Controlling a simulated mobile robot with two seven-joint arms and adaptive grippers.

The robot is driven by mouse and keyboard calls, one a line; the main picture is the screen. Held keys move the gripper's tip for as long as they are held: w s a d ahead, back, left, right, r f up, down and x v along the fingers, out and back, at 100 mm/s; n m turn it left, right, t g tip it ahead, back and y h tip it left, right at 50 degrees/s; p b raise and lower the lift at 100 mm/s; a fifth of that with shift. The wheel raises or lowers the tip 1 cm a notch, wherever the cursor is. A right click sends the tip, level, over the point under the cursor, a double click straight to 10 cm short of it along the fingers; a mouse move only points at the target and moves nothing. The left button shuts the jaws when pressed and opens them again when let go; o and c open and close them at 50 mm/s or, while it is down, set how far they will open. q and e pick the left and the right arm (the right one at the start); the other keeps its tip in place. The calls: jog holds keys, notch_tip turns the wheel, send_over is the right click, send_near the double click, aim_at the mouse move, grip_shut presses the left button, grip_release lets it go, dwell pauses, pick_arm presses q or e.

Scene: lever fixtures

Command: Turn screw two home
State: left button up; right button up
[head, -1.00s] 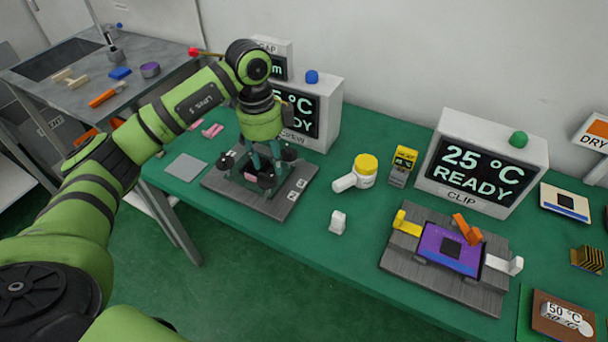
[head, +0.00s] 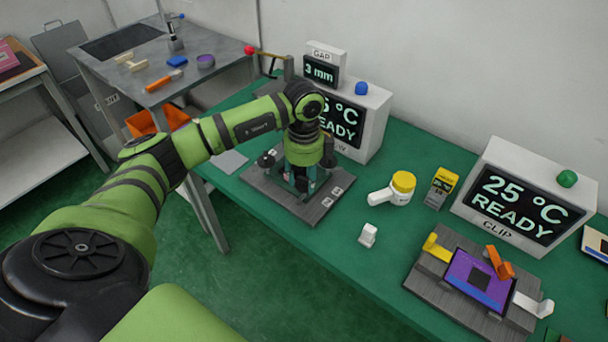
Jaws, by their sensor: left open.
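The screw fixture is a dark grey plate (head: 322,208) on the green bench, with labelled white tags at its right edge. A black screw knob (head: 266,160) stands at its left, and another dark knob shows at its right, partly behind the gripper. My left gripper (head: 302,188) points down over the middle of the plate, open, its fingers around or just beside the front knob. The gripper body hides most of that knob, so I cannot tell which or whether they touch. Screw numbers are not readable. My right gripper is not in view.
Behind stand a gap display (head: 322,68) reading 3 mm and a partly hidden READY display (head: 362,120). The bench front is clear.

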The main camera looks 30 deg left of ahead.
pick_arm(q)
grip_shut()
